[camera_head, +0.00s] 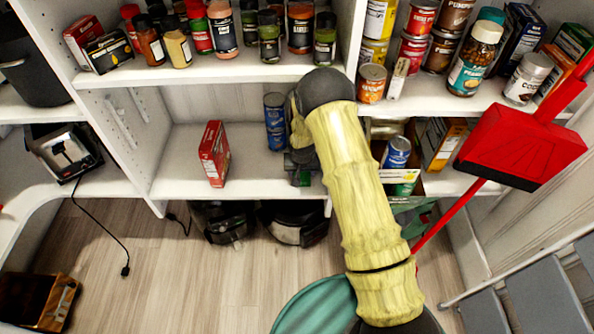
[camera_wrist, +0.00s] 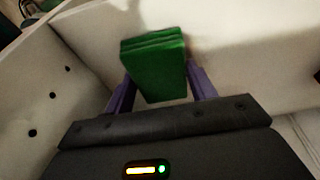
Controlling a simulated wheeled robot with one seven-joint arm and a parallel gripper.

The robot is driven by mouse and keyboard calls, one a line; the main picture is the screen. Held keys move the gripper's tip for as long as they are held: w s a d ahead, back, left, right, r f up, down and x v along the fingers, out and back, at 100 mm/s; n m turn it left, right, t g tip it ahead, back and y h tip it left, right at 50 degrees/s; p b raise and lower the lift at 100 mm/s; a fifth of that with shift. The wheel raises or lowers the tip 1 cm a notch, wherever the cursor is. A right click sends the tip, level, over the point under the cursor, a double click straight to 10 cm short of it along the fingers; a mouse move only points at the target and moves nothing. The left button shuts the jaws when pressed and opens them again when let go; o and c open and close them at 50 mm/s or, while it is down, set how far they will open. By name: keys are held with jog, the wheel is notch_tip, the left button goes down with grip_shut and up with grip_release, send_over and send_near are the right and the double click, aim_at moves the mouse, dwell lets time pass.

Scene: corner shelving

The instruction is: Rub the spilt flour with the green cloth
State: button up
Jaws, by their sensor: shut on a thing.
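The green cloth (camera_wrist: 156,58), a folded block, shows in the wrist view between the two purple fingers of my gripper (camera_wrist: 161,88). The gripper is shut on it, with the cloth reaching past the fingertips. Beyond it is a pale shelf surface; I cannot tell whether they touch. In the head view my gripper (camera_head: 302,172) is at the lower middle shelf (camera_head: 258,185), mostly hidden by my arm, with a bit of green at its end. I cannot make out the spilt flour against the pale shelf.
A red box (camera_head: 214,154) stands on the lower shelf left of my gripper, and blue cans (camera_head: 275,121) stand behind it. Jars and bottles fill the shelf above. A red dustpan (camera_head: 523,142) is at the right. Shelf room between the red box and gripper is clear.

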jog(key=shift+d, duration=0.1)
jog(key=shift+d+r+p, duration=0.1)
jog(key=shift+d+p, duration=0.4)
jog(key=shift+d, duration=1.2)
jog(key=shift+d, duration=0.15)
jog(key=shift+a, duration=2)
jog(key=shift+w+a, duration=0.1)
jog(key=shift+a, duration=1.7)
